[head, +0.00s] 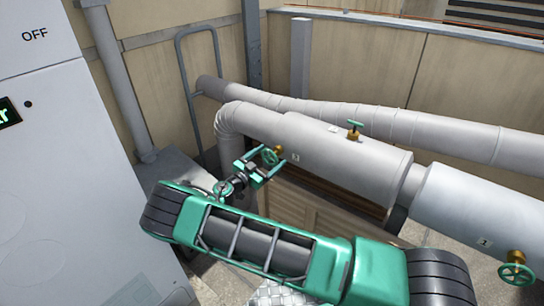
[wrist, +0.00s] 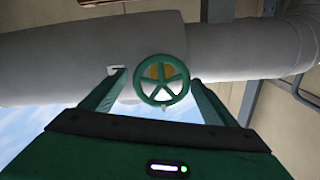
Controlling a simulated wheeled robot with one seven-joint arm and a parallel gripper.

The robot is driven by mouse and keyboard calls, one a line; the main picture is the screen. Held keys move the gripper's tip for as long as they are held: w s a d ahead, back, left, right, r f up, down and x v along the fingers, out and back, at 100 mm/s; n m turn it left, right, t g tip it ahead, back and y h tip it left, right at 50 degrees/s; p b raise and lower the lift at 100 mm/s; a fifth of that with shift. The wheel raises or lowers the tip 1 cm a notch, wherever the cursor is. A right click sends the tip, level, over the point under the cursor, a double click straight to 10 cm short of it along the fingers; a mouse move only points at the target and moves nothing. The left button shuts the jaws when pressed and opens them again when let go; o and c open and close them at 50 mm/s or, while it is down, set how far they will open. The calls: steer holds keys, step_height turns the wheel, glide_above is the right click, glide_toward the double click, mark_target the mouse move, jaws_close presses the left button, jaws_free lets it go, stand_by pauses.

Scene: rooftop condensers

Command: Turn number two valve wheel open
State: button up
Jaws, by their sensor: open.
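A green spoked valve wheel (head: 270,156) with a brass hub sits on the side of the grey lagged pipe. A small tag (head: 295,157) beside it is too small to read surely. My gripper (head: 262,168) is open right at this wheel. In the wrist view the wheel (wrist: 161,80) shows between my two fingers, with gaps on both sides. Whether the fingertips reach past its rim cannot be told. Another green wheel (head: 516,273) is at the lower right, with a tag (head: 484,242) that may read 2. A third small green wheel (head: 355,126) stands on top of the pipe.
The thick grey pipe (head: 340,150) runs across behind my arm, with a thinner pipe (head: 400,126) behind it. A white cabinet (head: 60,170) marked OFF stands close on the left. A beige wall (head: 400,70) closes the back.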

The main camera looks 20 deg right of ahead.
steer(key=shift+c, duration=0.3)
steer(key=c, duration=1)
